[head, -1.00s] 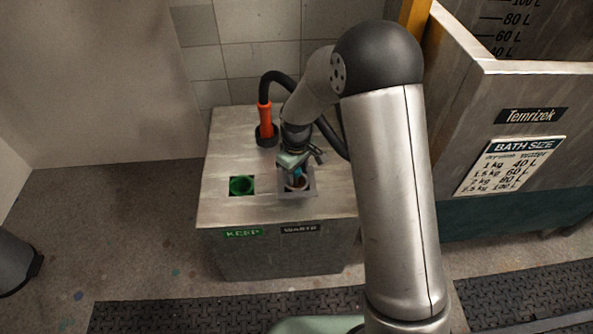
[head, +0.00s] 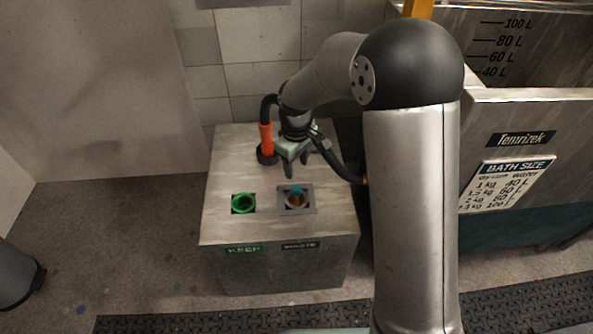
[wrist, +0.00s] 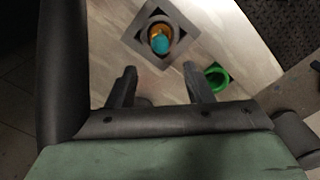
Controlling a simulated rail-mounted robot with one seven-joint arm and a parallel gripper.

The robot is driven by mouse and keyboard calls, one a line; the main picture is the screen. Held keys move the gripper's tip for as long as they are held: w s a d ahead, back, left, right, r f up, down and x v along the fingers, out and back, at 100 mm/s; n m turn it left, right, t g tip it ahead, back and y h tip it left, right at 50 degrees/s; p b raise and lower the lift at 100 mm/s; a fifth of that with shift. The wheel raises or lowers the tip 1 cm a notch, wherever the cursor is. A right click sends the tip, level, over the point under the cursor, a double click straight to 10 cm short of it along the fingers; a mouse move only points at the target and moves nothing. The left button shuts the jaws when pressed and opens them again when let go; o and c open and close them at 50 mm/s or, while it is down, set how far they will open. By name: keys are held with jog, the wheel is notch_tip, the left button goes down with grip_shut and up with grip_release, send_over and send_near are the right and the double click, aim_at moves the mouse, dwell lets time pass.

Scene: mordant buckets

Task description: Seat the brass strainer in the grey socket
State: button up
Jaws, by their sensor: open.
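The brass strainer (head: 295,201) stands in the grey socket (head: 309,208) on the right of the cabinet top, above the dark label. Its teal top (head: 297,189) points up. In the wrist view the teal top (wrist: 160,43) and a brass ring (wrist: 160,30) show inside the square grey socket plate (wrist: 183,24). I cannot tell how deep the strainer sits. My gripper (head: 296,172) is open and empty, above and behind the socket. In the wrist view its two fingers (wrist: 158,88) are spread, apart from the strainer.
A green socket (head: 243,203) is left of the grey one, above the KEEP label (head: 243,249). An orange-handled hose (head: 266,140) stands at the back left of the cabinet top (head: 225,170). A tall metal bath (head: 530,115) stands right.

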jog(key=s+d+r+m, duration=0.5)
jog(key=s+d+r, duration=0.2)
jog(key=s+d, duration=0.4)
jog(key=s+d+m, duration=0.4)
jog(key=s+m, duration=0.1)
jog(key=s, duration=1)
jog(key=shift+g, duration=0.3)
jog(key=shift+s+r, duration=0.1)
jog(key=shift+r, duration=0.05)
